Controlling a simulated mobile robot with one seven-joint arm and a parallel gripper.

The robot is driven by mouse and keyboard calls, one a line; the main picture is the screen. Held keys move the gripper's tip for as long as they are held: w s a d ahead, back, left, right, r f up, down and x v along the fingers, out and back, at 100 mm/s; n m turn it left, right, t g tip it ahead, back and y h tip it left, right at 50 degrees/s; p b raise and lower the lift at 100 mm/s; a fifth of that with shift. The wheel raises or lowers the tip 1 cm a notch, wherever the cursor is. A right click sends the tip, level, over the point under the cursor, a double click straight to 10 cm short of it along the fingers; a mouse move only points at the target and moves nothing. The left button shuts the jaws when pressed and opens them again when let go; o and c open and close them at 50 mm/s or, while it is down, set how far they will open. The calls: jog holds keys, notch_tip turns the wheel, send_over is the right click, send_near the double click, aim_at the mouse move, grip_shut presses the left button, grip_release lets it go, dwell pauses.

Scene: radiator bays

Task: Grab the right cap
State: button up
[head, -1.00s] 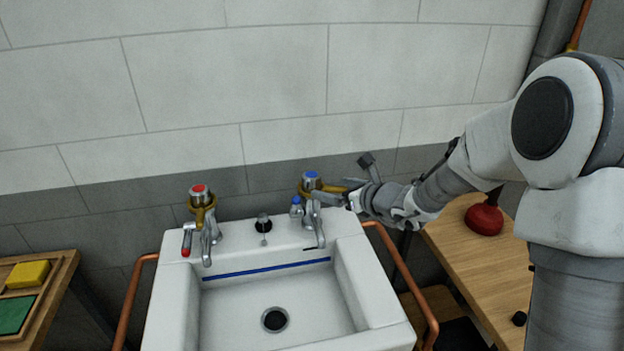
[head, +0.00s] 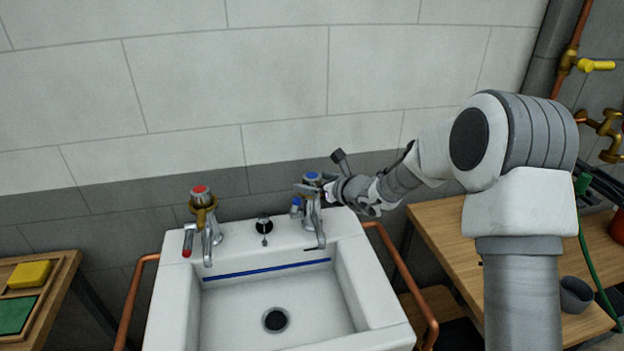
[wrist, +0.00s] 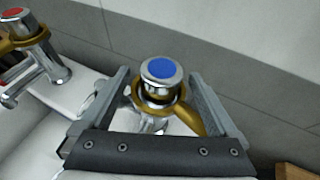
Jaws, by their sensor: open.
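The right cap is chrome with a blue disc on top. It sits on the right tap of the sink; it shows in the head view (head: 312,177) and in the wrist view (wrist: 161,71). A brass ring with a handle (wrist: 191,121) is around the tap just below the cap. My gripper (head: 311,189) is open at the right tap. In the wrist view my gripper (wrist: 159,76) has one finger on each side of the cap, with gaps visible. In the head view my gripper partly covers the tap below the cap.
The left tap (head: 201,198) has a red-topped cap and a brass ring. A black knob (head: 264,222) stands between the taps on the white sink (head: 180,309). The tiled wall (head: 230,80) is close behind. Copper rails (head: 402,277) flank the sink. A wooden table (head: 440,222) is at right.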

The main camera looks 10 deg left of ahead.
jog(key=c, duration=1.5)
jog(key=shift+r, duration=0.15)
